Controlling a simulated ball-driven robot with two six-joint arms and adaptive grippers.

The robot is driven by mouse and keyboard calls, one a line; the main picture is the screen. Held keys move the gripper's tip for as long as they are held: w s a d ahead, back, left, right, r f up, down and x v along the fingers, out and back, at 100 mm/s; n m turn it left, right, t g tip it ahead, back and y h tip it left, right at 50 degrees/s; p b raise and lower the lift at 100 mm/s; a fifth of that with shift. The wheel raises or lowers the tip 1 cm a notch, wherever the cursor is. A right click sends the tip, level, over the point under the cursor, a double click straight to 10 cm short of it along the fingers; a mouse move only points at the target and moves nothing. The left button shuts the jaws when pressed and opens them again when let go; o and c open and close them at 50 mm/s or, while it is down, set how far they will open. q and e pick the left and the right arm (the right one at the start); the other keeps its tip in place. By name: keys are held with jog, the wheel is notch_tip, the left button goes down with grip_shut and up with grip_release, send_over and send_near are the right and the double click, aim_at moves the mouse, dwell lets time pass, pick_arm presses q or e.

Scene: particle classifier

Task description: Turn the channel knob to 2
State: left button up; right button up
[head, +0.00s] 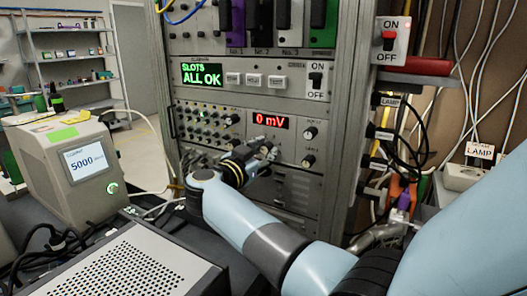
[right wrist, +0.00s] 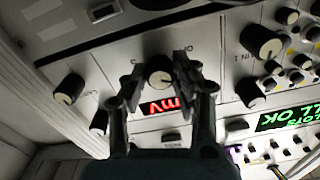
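My right gripper (head: 252,160) is at the front of the panel with the red "0 mV" display (head: 271,122), just below and left of that display. In the right wrist view, which is turned upside down, the two fingers of my right gripper (right wrist: 161,68) stand on either side of a black knob with a pale cap (right wrist: 160,70), next to the red display (right wrist: 165,106). I cannot tell whether the fingers press on it. In the head view the gripper hides this knob, and I cannot read its setting. My left gripper is not in view.
Other knobs (head: 310,132) sit right of the display. The "ALL OK" screen (head: 202,75) and an ON/OFF switch (head: 316,80) are above. A grey box reading 5000 (head: 88,160) stands left, a perforated metal case (head: 120,270) in front. Loose cables hang at right.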

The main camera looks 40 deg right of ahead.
grip_shut()
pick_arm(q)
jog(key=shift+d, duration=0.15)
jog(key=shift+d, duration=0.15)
pick_arm(e)
jog(key=shift+m, duration=0.4)
jog(key=m, duration=0.3)
jog(key=shift+m, duration=0.4)
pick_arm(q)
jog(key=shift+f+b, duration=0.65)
pick_arm(e)
jog(key=shift+m, duration=2.1)
jog(key=o, duration=0.6)
grip_release()
